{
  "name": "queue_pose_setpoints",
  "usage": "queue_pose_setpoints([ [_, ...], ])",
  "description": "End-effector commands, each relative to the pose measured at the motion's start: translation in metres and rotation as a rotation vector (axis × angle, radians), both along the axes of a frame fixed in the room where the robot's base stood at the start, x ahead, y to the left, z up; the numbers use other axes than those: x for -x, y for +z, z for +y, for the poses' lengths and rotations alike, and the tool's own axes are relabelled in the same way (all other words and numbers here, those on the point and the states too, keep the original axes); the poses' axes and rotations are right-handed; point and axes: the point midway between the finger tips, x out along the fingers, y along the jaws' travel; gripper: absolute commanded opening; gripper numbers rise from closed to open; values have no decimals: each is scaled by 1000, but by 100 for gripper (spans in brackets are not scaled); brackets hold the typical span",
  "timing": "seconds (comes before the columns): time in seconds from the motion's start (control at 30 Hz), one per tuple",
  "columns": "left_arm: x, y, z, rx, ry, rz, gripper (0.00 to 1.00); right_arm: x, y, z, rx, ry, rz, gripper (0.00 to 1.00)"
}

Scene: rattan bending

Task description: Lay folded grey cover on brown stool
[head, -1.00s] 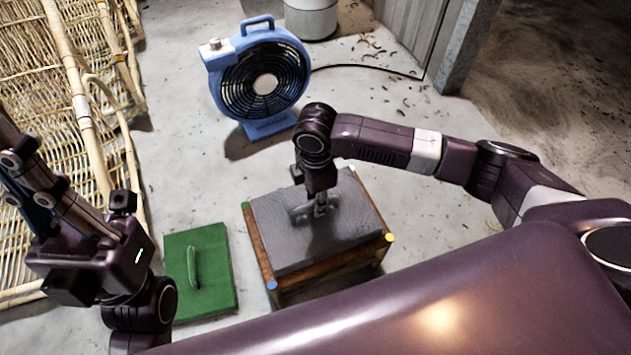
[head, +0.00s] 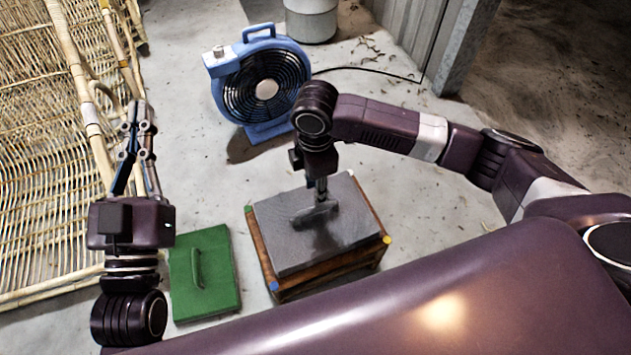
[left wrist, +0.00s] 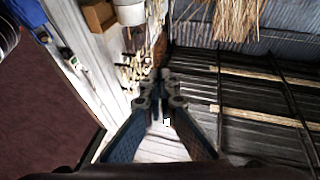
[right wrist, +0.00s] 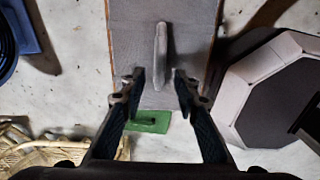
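The folded grey cover (head: 300,245) lies flat on top of the brown stool (head: 318,284), with narrow strips of brown showing along its edges. A raised grey handle (head: 313,214) stands up from the cover; it also shows in the right wrist view (right wrist: 160,50). My right gripper (head: 321,194) points down just above the handle. In the right wrist view its fingers (right wrist: 157,84) are apart and hold nothing. My left gripper (head: 141,125) is raised at the left, away from the stool, its fingertips together and empty in the left wrist view (left wrist: 163,78).
A green flat pad (head: 218,284) with a handle lies on the floor left of the stool. A blue fan (head: 250,88) stands behind, with a black cable (head: 365,69) to its right. Rattan frames (head: 40,150) fill the left side. Concrete floor is free between them.

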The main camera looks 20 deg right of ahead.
Motion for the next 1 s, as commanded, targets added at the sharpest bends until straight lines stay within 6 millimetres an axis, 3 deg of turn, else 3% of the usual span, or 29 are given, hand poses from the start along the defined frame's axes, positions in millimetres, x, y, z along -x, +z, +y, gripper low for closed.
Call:
queue_pose_setpoints([
  [0.23, -7, -23, 1, -29, 7, 106, 0, 0, 10, 1, -2, -1, -1, 29],
  [0.33, -7, -26, 1, -32, 7, 118, 0, 2, 7, 18, -51, -7, -20, 29],
  [0.47, -7, -26, 2, -32, 8, 119, 0, 4, 6, 79, -246, -59, -108, 29],
  [0.53, -7, -26, 2, -32, 8, 119, 0, 3, 16, 121, -408, -118, -174, 29],
  [0.6, -7, -26, 2, -32, 8, 119, 0, -1, 36, 158, -579, -200, -246, 29],
  [0.7, -7, -26, 2, -32, 8, 118, 0, -11, 77, 189, -817, -336, -350, 29],
  [0.77, -7, -26, 2, -32, 8, 118, 0, -18, 105, 194, -948, -429, -413, 29],
  [0.87, -7, -26, 2, -33, 8, 118, 0, -31, 153, 183, -1150, -587, -532, 29],
  [1.0, -7, -26, 2, -33, 8, 118, 0, -39, 212, 129, -1371, -793, -730, 29],
])
